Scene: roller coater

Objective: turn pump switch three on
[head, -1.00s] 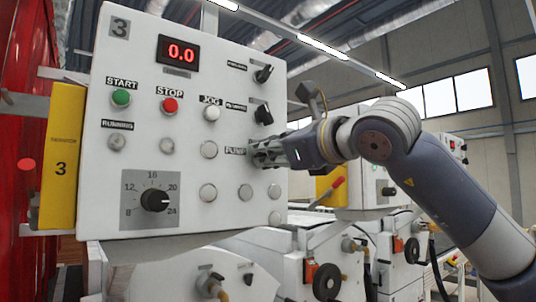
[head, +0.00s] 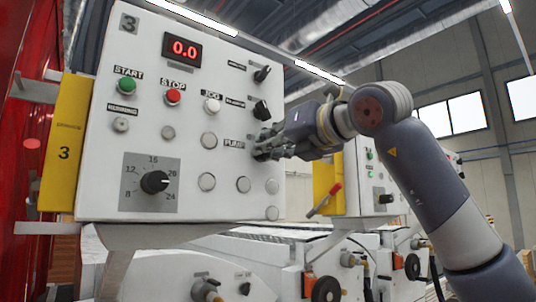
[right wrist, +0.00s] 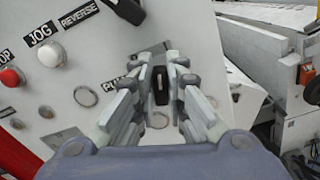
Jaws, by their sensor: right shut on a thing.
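The white control panel (head: 108,90) marked 3 fills the left of the head view. The PUMP label (head: 234,143) is on its right side. My right gripper (head: 262,150) is at the panel, just right of that label, and covers the pump switch there. In the right wrist view the black pump switch (right wrist: 160,84) sits between the two fingers of my right gripper (right wrist: 160,78), which is shut on it. The switch knob stands nearly upright in that view. My left gripper is not in view.
Above the pump switch are two black selector switches, the upper one (head: 262,73) and the lower one (head: 261,110). START (head: 126,85), STOP (head: 173,96) and JOG (head: 211,105) buttons and a speed dial (head: 154,182) are to the left. A second panel (head: 372,165) stands behind, right.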

